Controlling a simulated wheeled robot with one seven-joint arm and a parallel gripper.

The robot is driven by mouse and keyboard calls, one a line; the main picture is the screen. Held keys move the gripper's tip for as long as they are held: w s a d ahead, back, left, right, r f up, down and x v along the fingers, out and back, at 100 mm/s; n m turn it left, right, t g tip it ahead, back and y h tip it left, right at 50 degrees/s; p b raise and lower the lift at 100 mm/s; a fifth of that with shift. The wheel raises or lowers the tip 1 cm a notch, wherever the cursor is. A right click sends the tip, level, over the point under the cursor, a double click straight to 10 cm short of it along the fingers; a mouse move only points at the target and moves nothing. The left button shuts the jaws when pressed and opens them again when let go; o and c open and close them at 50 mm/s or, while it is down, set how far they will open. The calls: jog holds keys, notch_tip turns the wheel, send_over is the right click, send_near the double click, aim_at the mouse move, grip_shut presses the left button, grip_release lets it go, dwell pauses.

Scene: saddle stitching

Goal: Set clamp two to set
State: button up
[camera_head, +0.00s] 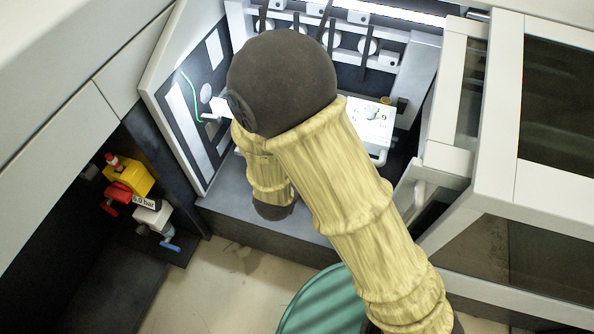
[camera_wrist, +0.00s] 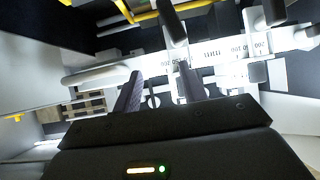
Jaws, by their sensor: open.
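Clamps with dark upright levers stand in a row along the back of the machine in the head view, one of them at the right (camera_head: 367,47). In the wrist view, a dark clamp lever (camera_wrist: 172,24) rises above my fingers and another (camera_wrist: 274,12) stands at the upper right. I cannot tell which one is clamp two, or read any set mark. My gripper (camera_wrist: 159,88) is open, its two dark fingers spread before a white scale bar (camera_wrist: 213,54) with printed numbers. I see nothing between the fingers. In the head view my arm hides the gripper.
A white panel (camera_head: 372,118) with a handle sits inside the machine at right of my arm. An open door frame (camera_head: 455,85) stands further right. At the left are yellow and red valves (camera_head: 128,178). A green round object (camera_head: 322,305) is on the floor.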

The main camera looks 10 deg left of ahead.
jog(key=s+a+f+n+t+b, duration=0.2)
jog(key=s+f+t+b, duration=0.4)
jog(key=s+f+b, duration=0.3)
jog(key=shift+s+a+f+t+h, duration=0.3)
jog(key=shift+s+a+h, duration=0.15)
jog(key=shift+a, duration=0.35)
jog(key=shift+w, duration=0.25)
jog(key=w+d, duration=0.1)
jog(key=w, duration=1.5)
jog(key=shift+w+d+b, duration=0.15)
jog(key=shift+w+b, duration=0.25)
jog(key=shift+b, duration=0.05)
